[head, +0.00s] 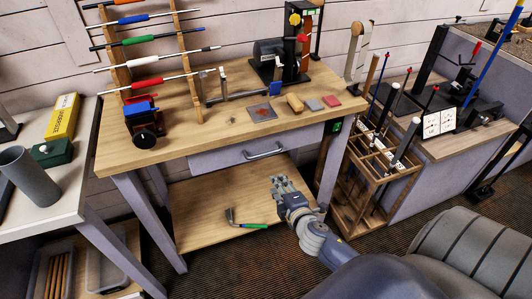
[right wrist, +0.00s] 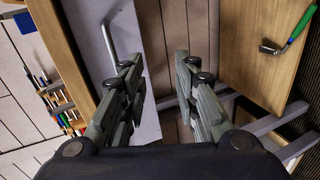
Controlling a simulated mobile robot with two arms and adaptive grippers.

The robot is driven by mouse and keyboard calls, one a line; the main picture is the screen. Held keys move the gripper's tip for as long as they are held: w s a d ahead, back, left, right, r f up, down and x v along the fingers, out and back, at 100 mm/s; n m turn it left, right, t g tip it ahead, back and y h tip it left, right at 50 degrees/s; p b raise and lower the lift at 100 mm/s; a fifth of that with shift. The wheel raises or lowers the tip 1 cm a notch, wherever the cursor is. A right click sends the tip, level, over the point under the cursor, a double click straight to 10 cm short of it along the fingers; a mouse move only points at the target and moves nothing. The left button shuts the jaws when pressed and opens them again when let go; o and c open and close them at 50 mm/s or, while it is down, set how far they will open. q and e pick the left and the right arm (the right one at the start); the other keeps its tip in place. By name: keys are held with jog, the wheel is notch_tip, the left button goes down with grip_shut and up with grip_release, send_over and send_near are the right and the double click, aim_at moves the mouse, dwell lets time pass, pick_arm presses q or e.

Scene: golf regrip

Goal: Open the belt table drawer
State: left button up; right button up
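The belt table (head: 225,139) has a wooden top, and its grey drawer (head: 220,160) sits shut under the front edge. A metal bar handle (head: 264,152) is on the drawer front. My right gripper (head: 281,181) is below and in front of the handle, apart from it. In the right wrist view its fingers (right wrist: 158,68) are spread open with nothing between them. The drawer front (right wrist: 135,90) and the handle (right wrist: 108,45) show there to the left, beside the left finger. My left gripper is not in view.
A wooden club rack (head: 365,180) stands right of the table. A belt sander (head: 270,60) and small blocks are on top. A white bench (head: 40,190) is at left.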

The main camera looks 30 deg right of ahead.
jog(key=n+t, duration=0.1)
send_near(266, 154)
jog(key=x, duration=0.5)
jog(key=shift+w+d+f, duration=0.1)
jog(key=shift+w+f, duration=0.05)
jog(key=shift+w, duration=0.1)
jog(key=x, duration=0.4)
jog(key=shift+w, duration=0.15)
jog(key=shift+w+d+f, duration=0.1)
jog(key=shift+w+f, duration=0.05)
jog(key=shift+w, duration=0.15)
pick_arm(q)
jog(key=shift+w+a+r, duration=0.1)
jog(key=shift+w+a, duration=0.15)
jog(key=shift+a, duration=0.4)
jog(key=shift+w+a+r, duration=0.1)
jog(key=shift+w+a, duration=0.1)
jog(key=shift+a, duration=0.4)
pick_arm(e)
grip_shut()
